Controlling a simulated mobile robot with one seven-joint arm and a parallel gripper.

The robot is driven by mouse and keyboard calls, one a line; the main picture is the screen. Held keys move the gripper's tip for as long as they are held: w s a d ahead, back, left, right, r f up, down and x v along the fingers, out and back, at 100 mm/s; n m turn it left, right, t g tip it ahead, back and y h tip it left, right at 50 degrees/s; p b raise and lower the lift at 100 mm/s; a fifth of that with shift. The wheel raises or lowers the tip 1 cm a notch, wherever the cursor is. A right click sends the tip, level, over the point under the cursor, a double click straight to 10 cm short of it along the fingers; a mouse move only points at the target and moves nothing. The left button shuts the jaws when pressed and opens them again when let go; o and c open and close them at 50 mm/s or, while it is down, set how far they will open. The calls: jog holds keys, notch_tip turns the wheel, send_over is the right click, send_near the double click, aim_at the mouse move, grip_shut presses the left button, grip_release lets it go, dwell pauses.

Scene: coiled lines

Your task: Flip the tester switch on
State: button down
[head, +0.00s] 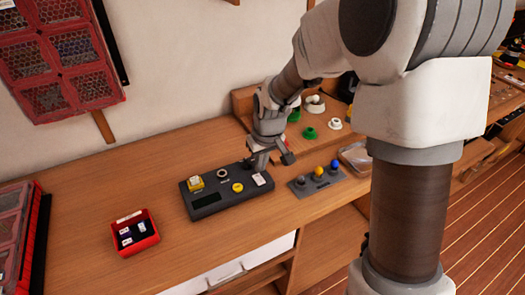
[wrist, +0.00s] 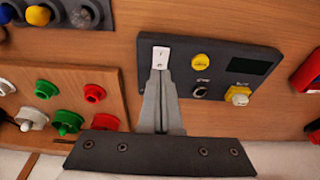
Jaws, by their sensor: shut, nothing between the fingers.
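The tester (head: 212,196) is a flat dark grey box on the wooden bench; it also shows in the wrist view (wrist: 218,48). Its white rocker switch (head: 260,180) is at the right end in the head view and at the box's left corner in the wrist view (wrist: 160,54). My gripper (head: 256,166) is over that end of the tester, pointing down. In the wrist view its fingers (wrist: 160,75) are together and empty, with the tips at the switch's near edge, covering part of it. I cannot tell whether they touch it.
The tester also carries a yellow button (wrist: 201,61), a knob (wrist: 200,90) and a dark display (wrist: 249,66). A grey plate (head: 317,182) with several coloured knobs stands to the right. A red bin (head: 135,232) stands left. Green and white round parts (wrist: 66,120) lie close by.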

aim_at(261, 181)
jog(key=shift+s+d+f, duration=0.1)
jog(key=shift+s+f, duration=0.05)
jog(key=shift+f, duration=0.7)
jog(key=shift+s+d+f, duration=0.1)
jog(key=shift+f, duration=0.75)
jog(key=shift+s+f+b, duration=0.1)
jog(key=shift+f+b, duration=0.3)
jog(key=shift+b, duration=0.1)
jog(key=shift+r, duration=0.1)
jog(key=shift+w+a+r+p, duration=0.3)
jog(key=shift+w+r+p, duration=0.05)
jog(key=shift+w, duration=0.35)
